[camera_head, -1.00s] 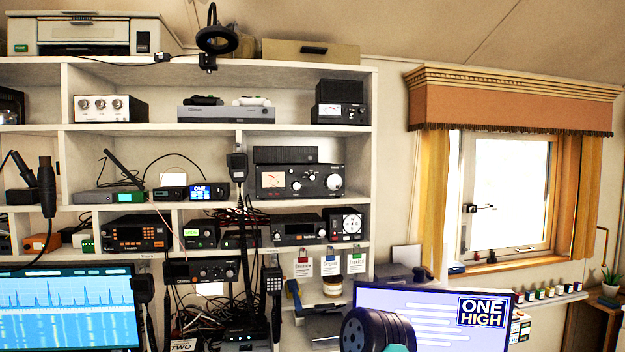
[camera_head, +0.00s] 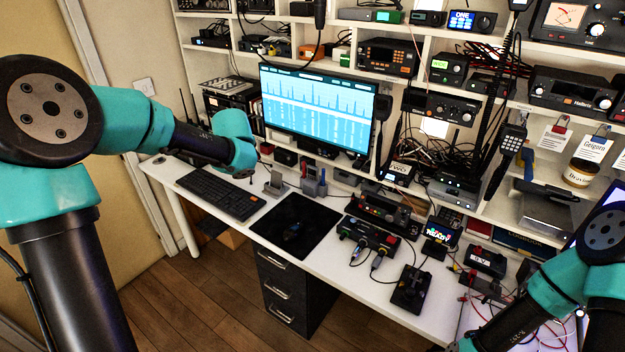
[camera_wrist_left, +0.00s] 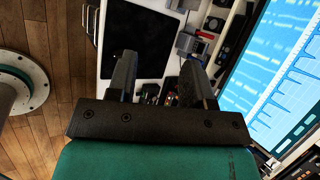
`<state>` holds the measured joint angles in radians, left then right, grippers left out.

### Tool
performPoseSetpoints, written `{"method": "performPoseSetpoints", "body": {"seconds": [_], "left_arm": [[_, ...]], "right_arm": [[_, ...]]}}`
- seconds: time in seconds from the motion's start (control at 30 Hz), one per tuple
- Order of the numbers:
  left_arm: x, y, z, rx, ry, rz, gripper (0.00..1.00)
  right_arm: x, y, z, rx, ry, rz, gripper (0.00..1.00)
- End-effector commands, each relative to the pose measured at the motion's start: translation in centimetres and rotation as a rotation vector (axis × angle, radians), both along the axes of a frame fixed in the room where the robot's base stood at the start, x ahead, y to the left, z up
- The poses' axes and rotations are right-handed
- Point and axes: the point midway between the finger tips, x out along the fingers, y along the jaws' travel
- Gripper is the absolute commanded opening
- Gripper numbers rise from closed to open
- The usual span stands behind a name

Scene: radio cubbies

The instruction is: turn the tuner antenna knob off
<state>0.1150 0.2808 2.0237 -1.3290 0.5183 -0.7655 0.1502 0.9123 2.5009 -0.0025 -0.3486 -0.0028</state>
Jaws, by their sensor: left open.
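A black radio unit with a lit cross-needle meter (camera_head: 565,16) and light round knobs sits on a shelf at the upper right of the head view, cut by the frame edge. It looks like the tuner; one of its knobs (camera_head: 597,30) shows, but I cannot read labels or tell which is the antenna knob. My left gripper (camera_wrist_left: 160,78) is open and empty in the left wrist view, above the desk. In the head view my left arm reaches over the keyboard side, far from the tuner. My right arm shows at lower right; its gripper is out of frame.
A monitor (camera_head: 318,108) stands at the back of the white desk, with a keyboard (camera_head: 219,193) and black mat (camera_head: 297,228) before it. Small radios and a joystick-like black device (camera_head: 411,288) crowd the desk's right. Cables hang from the shelves. Wooden floor lies in front.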

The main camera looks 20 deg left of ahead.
Motion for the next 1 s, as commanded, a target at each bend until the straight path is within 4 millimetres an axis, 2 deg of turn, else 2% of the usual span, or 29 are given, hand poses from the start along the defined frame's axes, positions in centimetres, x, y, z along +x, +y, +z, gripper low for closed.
{"method": "performPoseSetpoints", "body": {"seconds": [0.03,0.07,0.1,0.17,0.2,0.3,0.4,0.43,0.5,0.6,1.0], "left_arm": [[0.1,1.9,4.7,0.120,-0.043,-0.027,0.47],[0.0,3.0,7.4,0.198,-0.063,-0.042,0.47],[-0.3,4.4,11.0,0.305,-0.087,-0.057,0.47],[-1.2,6.4,16.5,0.464,-0.116,-0.066,0.47],[-2.1,7.5,20.1,0.568,-0.130,-0.062,0.47],[-4.9,9.8,28.3,0.801,-0.155,-0.030,0.47],[-7.8,11.1,34.5,0.979,-0.161,0.016,0.47],[-8.5,11.4,36.0,1.019,-0.162,0.031,0.47],[-9.9,11.8,38.3,1.087,-0.159,0.055,0.47],[-10.9,12.0,40.0,1.136,-0.157,0.073,0.47],[-10.9,12.0,40.1,1.140,-0.156,0.075,0.47]], "right_arm": [[0.0,0.0,0.0,0.000,0.000,0.000,0.43],[0.0,0.0,0.0,0.000,0.000,0.000,0.43],[0.0,0.0,0.0,0.000,0.000,0.000,0.43],[0.0,0.0,0.0,0.000,0.000,0.000,0.43],[0.0,0.0,0.0,0.000,0.000,0.000,0.43],[0.0,0.0,0.0,0.000,0.000,0.000,0.43],[0.0,0.0,0.0,0.000,0.000,0.000,0.43],[0.0,0.0,0.0,0.000,0.000,0.000,0.43],[0.0,0.0,0.0,0.000,0.000,0.000,0.43],[0.0,0.0,0.0,0.000,0.000,0.000,0.43],[0.0,0.0,0.0,0.000,0.000,0.000,0.43]]}}
